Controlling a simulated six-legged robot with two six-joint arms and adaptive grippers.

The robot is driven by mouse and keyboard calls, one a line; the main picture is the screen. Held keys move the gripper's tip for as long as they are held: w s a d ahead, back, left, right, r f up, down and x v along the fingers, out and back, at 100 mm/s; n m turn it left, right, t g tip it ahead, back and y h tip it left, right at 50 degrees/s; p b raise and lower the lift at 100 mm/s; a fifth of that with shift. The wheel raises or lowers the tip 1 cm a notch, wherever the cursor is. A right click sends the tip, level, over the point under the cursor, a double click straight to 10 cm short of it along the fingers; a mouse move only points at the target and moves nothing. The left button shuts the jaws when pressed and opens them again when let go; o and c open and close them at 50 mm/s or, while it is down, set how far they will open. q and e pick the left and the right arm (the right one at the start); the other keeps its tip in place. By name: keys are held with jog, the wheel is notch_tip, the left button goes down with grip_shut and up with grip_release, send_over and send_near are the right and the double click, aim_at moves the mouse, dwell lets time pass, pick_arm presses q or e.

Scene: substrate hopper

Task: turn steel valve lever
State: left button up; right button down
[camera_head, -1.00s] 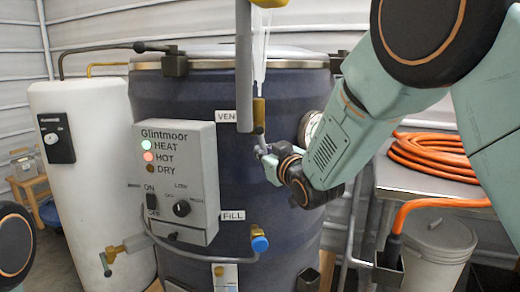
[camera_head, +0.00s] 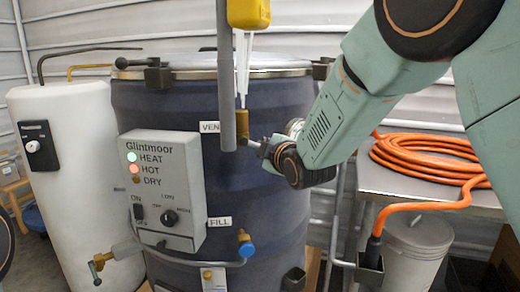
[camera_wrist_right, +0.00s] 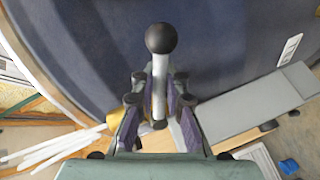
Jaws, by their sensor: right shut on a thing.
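The steel valve lever (camera_wrist_right: 159,85) is a pale rod with a black ball knob, in the middle of the right wrist view. My right gripper (camera_wrist_right: 158,88) is shut on its rod, a finger on each side, with the knob beyond the fingertips. In the head view my right gripper (camera_head: 258,147) is at the brass vent valve (camera_head: 243,122), just to its lower right. My left gripper is out of view.
The valve is on a dark blue drum (camera_head: 285,100). A grey control panel (camera_head: 165,190) and a blue-capped fill valve (camera_head: 246,247) are on its front. A vertical grey pipe (camera_head: 226,75) stands close by the gripper. A metal table (camera_head: 485,200) with an orange hose (camera_head: 425,155) is at right.

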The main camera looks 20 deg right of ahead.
jog(key=shift+s+d+r+n+h+p, duration=0.1)
jog(key=shift+r+n+h+p, duration=0.2)
jog(key=shift+n, duration=0.35)
jog(key=shift+w+d+r+n+h+p, duration=0.15)
jog(key=shift+r+n+p, duration=0.1)
jog(key=shift+n, duration=0.35)
jog(key=shift+s+r+n+h+p, duration=0.15)
jog(key=shift+r+n+h+p, duration=0.15)
jog(key=shift+n, duration=0.35)
jog(key=c, duration=1.8)
grip_release()
jog(key=o, duration=0.4)
jog(key=shift+s+r, duration=0.2)
jog(key=shift+r, duration=0.1)
jog(key=shift+c, duration=0.2)
jog(key=shift+o, duration=0.2)
jog(key=shift+w, duration=0.15)
jog(key=shift+w, duration=0.1)
